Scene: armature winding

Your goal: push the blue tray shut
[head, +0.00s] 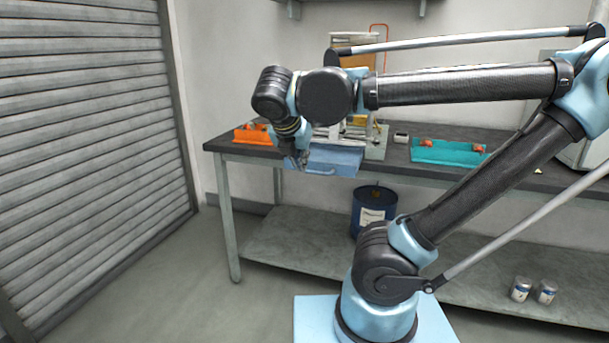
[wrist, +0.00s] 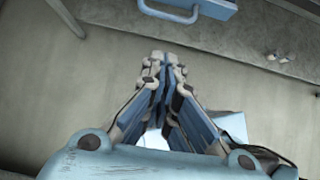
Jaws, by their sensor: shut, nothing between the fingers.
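The blue tray (head: 336,160) sticks out past the front edge of the workbench, below the machine, so it stands partly open.
An orange fixture (head: 254,134) and a teal tray (head: 448,151) lie on the workbench (head: 400,172). A blue drum (head: 375,205) and white cans (head: 521,289) stand on the lower shelf. The floor left of the bench is clear, up to a shutter (head: 85,130).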

